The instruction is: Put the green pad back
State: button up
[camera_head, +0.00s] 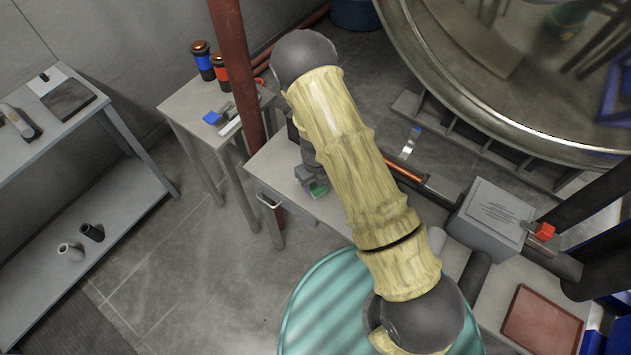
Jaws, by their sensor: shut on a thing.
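My gripper (313,182) is small in the head view, beside the upper part of my yellow-sleeved arm. It is over the left part of the grey bench with a drawer. A small green patch, the green pad (320,188), shows at its fingertips, and the gripper is shut on it. The rest of the pad is hidden by the fingers. I cannot tell whether the pad touches the bench top (280,160).
A side table (185,105) holds a blue-banded and a red-banded canister and a blue-ended tool. A rusty post (235,60) stands between it and the bench. A large round metal vessel (480,80) is upper right. A ribbed teal drum (310,310) stands below my arm.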

aim_at(315, 184)
jog(key=o, duration=1)
jog(key=shift+f, duration=0.1)
jog(key=shift+c, duration=0.2)
notch_tip(315, 184, up, 12)
jog(key=b, duration=0.1)
jog(key=shift+r, duration=0.2)
jog(key=shift+d, duration=0.1)
